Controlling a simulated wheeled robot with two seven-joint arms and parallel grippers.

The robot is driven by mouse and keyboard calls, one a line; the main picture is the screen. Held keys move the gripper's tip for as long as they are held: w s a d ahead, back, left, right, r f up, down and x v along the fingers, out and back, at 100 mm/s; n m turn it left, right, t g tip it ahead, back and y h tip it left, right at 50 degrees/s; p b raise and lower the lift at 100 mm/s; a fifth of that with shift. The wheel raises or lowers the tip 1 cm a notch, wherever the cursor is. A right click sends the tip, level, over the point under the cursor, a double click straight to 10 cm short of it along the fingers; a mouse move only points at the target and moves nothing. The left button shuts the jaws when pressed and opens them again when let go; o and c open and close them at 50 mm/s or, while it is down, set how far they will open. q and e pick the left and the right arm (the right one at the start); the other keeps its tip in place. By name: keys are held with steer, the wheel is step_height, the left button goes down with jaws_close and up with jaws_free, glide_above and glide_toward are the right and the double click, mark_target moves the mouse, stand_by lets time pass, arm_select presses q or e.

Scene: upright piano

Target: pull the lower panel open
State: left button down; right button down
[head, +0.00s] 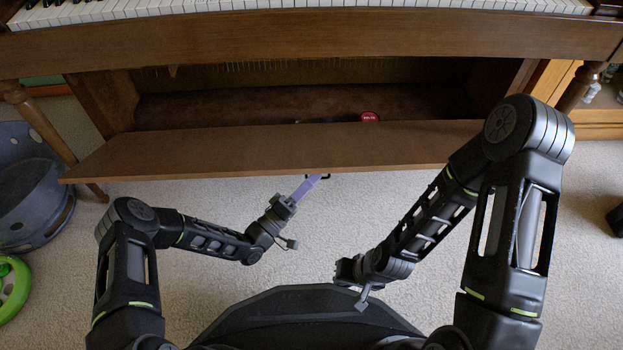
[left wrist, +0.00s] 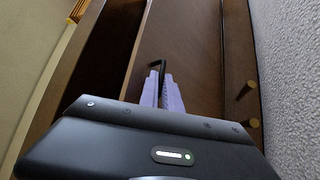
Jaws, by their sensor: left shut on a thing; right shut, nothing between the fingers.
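The lower panel (head: 250,150) of the piano is a wide brown wooden board. It stands out from the piano's front, with the dark cavity (head: 230,103) behind it open to view. My left gripper (head: 318,178), with lilac fingers, is shut on the panel's small black handle, at the panel's near edge. The left wrist view shows the black handle (left wrist: 160,66) between the lilac fingers (left wrist: 160,92), in front of the panel's brown face (left wrist: 190,45). My right gripper (head: 348,270) is low, near my base, apart from the panel; its fingertips are hard to make out.
The keyboard (head: 300,5) and its wooden front rail (head: 300,38) overhang the cavity. A red round object (head: 370,117) lies inside. Piano legs stand left (head: 40,125) and right. A grey-blue bin (head: 30,190) and green ring (head: 14,285) are at left. Carpet in front is clear.

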arm_select(q)
steer(key=shift+w+a+f+y, duration=0.3)
steer(key=shift+a+f+y, duration=0.1)
steer(key=shift+a+f, duration=0.1)
steer(key=c, duration=1.8)
jaws_free()
steer(key=shift+o, duration=1.2)
steer(key=shift+w, duration=0.1)
steer(key=shift+r, duration=0.1)
steer(key=shift+r, duration=0.15)
steer(key=p+v, duration=0.1)
steer(key=v, duration=0.7)
steer(key=shift+d+f+p, duration=0.25)
steer(key=shift+p, duration=0.15)
